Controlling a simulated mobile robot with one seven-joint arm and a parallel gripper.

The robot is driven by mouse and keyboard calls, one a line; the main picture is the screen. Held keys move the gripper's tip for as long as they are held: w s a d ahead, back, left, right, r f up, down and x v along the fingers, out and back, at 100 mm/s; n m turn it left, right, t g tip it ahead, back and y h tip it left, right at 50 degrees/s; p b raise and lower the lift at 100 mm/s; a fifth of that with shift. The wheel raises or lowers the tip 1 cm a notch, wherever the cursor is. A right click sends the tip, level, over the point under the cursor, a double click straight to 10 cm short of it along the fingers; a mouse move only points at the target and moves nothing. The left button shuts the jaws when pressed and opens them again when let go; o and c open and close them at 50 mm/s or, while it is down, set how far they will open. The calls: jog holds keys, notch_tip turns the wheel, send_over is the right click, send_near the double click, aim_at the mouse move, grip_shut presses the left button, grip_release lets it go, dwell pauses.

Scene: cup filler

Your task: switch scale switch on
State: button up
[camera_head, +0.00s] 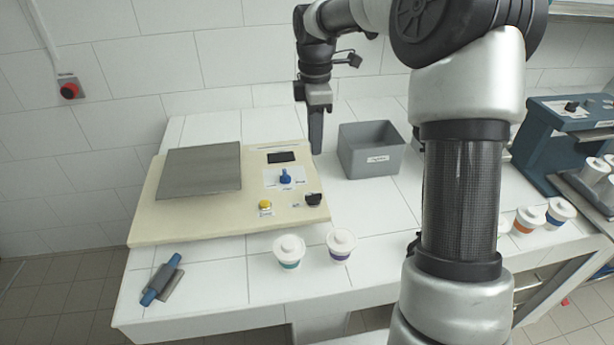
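The scale (150,222) is a cream board on the white tiled table, with a grey square weighing plate (200,172) on its left. On its right side are a dark display (281,157), a blue knob (286,177) on a white label, a yellow button (265,204) and a black switch (313,199) near the front right corner. I cannot tell the switch's position. My gripper (316,150) points down above the table, just right of the board's back right corner and behind the black switch. Its fingers appear as one dark bar, so their opening is unclear.
A grey bin (371,150) stands right of my gripper. Two white lidded cups (289,251) (341,244) stand in front of the scale. A blue-handled tool (162,281) lies at the front left. More cups (528,220) and a blue machine (560,140) are at right.

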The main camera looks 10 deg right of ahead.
aim_at(314, 195)
jog(key=f, duration=1.8)
jog(key=shift+w+d, duration=0.1)
jog(key=shift+w, duration=0.15)
grip_shut()
